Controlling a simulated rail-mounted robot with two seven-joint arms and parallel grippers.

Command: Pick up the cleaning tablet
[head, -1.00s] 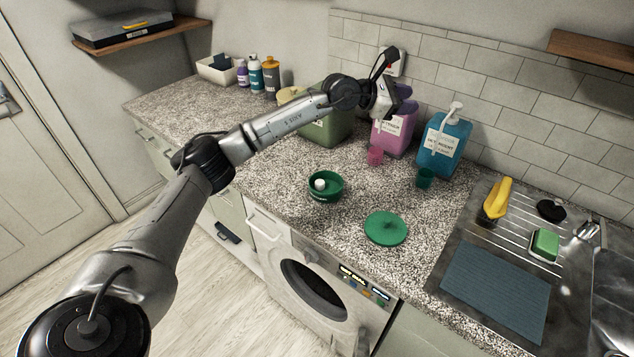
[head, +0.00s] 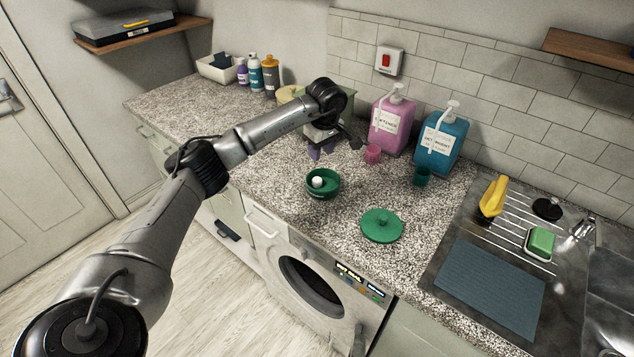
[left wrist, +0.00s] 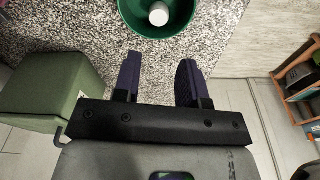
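The white cleaning tablet (head: 317,182) sits inside a round green tub (head: 333,190) on the speckled counter. In the left wrist view the tablet (left wrist: 158,14) shows as a white cylinder in the green tub (left wrist: 125,12), at the top edge of the picture. My left gripper (head: 323,152) is just behind and above the tub, pointing down. In the left wrist view its two dark fingers (left wrist: 159,70) are apart with nothing between them, and the tub lies beyond their tips. My right gripper is not in view.
A green lid (head: 382,225) lies right of the tub. A pink cup (head: 373,154), a dark green cup (head: 422,176), a pink dispenser (head: 391,128) and a blue dispenser (head: 440,145) stand behind. A green box (left wrist: 55,85) is close beside my left gripper. The sink (head: 545,280) is right.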

